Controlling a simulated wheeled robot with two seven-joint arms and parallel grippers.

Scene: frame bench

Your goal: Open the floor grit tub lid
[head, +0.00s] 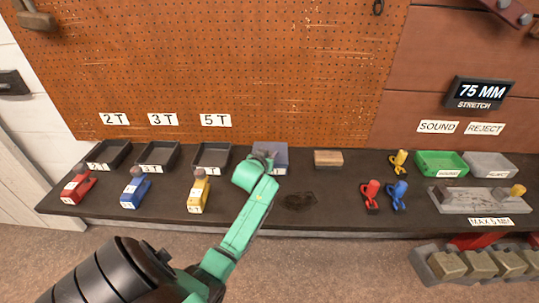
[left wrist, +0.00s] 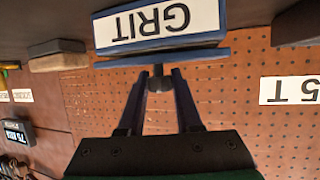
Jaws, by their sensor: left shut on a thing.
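The grit tub (head: 281,158) is blue and stands on the dark bench, right of the 5 T tray, partly hidden by my left arm in the head view. In the left wrist view the tub appears upside down, with a white GRIT label (left wrist: 158,21) on its side. Its flat blue lid (left wrist: 215,54) lies across the tub's top; I cannot tell whether there is a gap under it. My left gripper (left wrist: 160,80) is shut on the lid's small dark knob (left wrist: 160,84). In the head view the gripper (head: 264,160) is at the tub. My right gripper is out of view.
Three dark trays (head: 212,157) stand left of the tub, with red, blue and yellow tools before them. A wooden block (head: 328,158) is to its right. Small clamps, a green tray (head: 441,163) and a grey tray are further right. A pegboard (head: 230,60) rises behind.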

